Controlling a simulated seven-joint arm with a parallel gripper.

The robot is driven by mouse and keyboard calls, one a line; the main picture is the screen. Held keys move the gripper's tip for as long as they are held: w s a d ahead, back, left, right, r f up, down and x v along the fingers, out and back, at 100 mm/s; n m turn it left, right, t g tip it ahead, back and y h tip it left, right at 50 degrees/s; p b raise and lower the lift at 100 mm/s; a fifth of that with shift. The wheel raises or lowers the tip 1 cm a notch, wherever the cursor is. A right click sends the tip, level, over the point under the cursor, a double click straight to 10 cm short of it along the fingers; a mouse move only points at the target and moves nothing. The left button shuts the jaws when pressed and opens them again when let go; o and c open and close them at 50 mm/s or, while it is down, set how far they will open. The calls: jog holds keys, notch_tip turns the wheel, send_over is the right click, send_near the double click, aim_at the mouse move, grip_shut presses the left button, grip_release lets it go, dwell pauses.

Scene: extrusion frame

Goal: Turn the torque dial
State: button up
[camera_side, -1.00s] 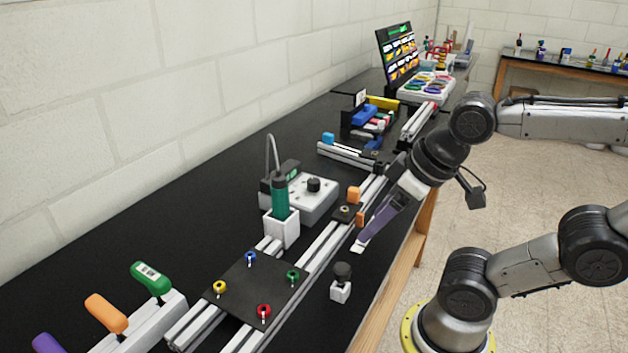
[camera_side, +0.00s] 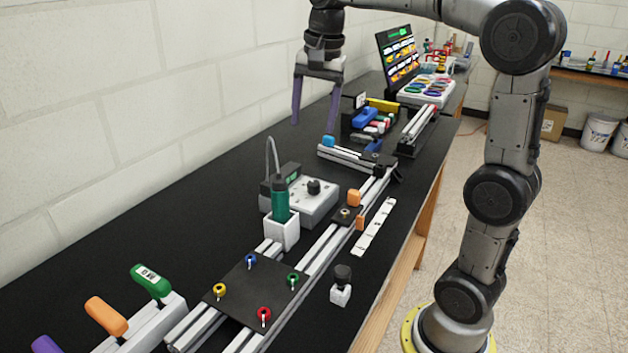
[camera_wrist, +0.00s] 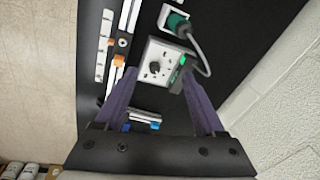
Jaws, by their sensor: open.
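The torque dial is a black knob (camera_side: 314,187) on top of a light grey control box (camera_side: 318,206) with a small green display (camera_side: 293,175) at its back. In the wrist view the dial (camera_wrist: 154,68) shows on the box face, between and beyond my fingertips. My gripper (camera_side: 313,128) has two long purple fingers spread apart, pointing down. It is empty, high above the bench, and touches nothing. In the wrist view my gripper (camera_wrist: 155,75) also shows its fingers apart on either side of the box.
A green screwdriver (camera_side: 280,200) with a cable stands in a white holder (camera_side: 282,231) close beside the box. Aluminium rails (camera_side: 325,245) and an orange block (camera_side: 354,195) lie in front. A black plate (camera_side: 257,290) holds several coloured knobs. A white strip (camera_side: 374,228) lies at right.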

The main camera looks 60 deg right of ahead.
jog(key=w+d+f+m+g, duration=0.1)
jog(key=w+d+f+m, duration=0.15)
jog(key=w+d, duration=0.2)
jog(key=g, duration=0.1)
send_over(314, 183)
notch_tip(314, 183, down, 5)
jog(key=shift+y, duration=0.3)
notch_tip(314, 183, down, 14)
jog(key=shift+r, duration=0.2)
jog(key=shift+d, duration=0.1)
grip_shut()
